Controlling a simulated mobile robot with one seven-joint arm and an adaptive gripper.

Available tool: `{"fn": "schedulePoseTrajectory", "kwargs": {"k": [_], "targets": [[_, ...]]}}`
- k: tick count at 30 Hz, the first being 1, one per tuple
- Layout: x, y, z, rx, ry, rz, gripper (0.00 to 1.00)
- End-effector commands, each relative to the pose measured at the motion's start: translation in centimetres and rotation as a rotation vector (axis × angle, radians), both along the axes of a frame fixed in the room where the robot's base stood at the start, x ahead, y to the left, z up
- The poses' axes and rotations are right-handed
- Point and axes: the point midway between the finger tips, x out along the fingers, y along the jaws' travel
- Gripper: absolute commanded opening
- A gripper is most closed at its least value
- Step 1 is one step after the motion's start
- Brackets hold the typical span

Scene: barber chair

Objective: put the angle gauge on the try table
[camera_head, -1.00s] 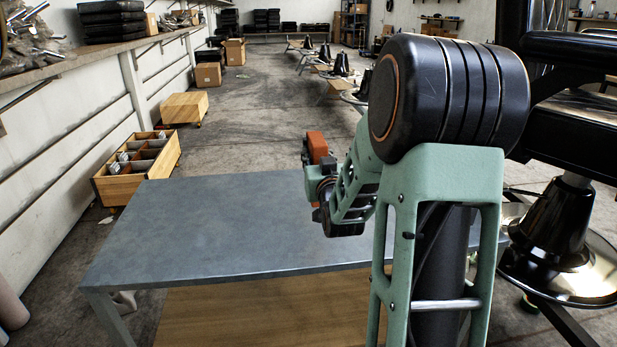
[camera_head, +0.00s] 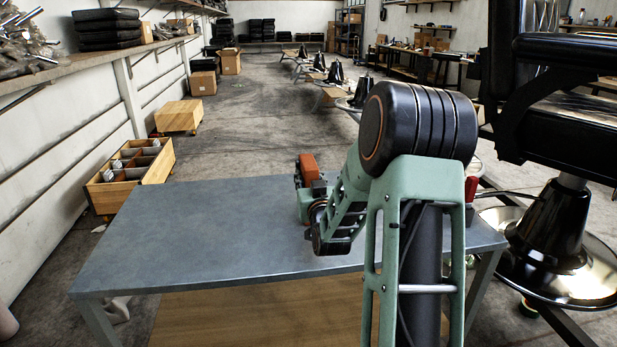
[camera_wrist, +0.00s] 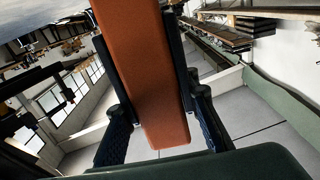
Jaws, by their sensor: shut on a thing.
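The try table (camera_head: 180,235) is the low blue-grey table in front of me in the head view; the visible part of its top is bare. My gripper (camera_wrist: 160,125) is shut on an orange bar, which I take to be the angle gauge (camera_wrist: 155,60). In the wrist view the bar lies between the two dark ribbed fingers. In the head view the orange piece (camera_head: 308,168) shows at the arm's end, held over the table's far part. My own wrist hides most of the gripper there, and the height above the top is hard to tell.
A small red object (camera_head: 470,188) shows at the table's right, partly behind my arm. A barber chair (camera_head: 560,225) stands close on the right. A wooden crate with compartments (camera_head: 130,192) stands on the floor beyond the table's left end. The table's left half is clear.

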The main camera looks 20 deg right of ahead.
Motion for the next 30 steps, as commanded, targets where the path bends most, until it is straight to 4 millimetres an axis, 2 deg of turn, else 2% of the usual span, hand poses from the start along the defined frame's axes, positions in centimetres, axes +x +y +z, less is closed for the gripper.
{"fn": "schedulePoseTrajectory", "kwargs": {"k": [2, 3, 7, 19, 23, 30], "targets": [[0.0, 0.0, -0.3, -0.001, -0.003, 0.000, 0.00], [0.0, 0.0, -0.2, 0.000, 0.000, 0.000, 0.33], [0.0, 0.0, -0.2, 0.000, 0.000, 0.000, 0.46], [-0.2, 0.0, 0.2, 0.000, 0.001, 0.000, 0.46], [-1.9, 0.6, 0.2, -0.001, 0.001, 0.000, 0.46], [-6.5, 1.9, 0.2, 0.000, 0.002, 0.000, 0.46]]}}
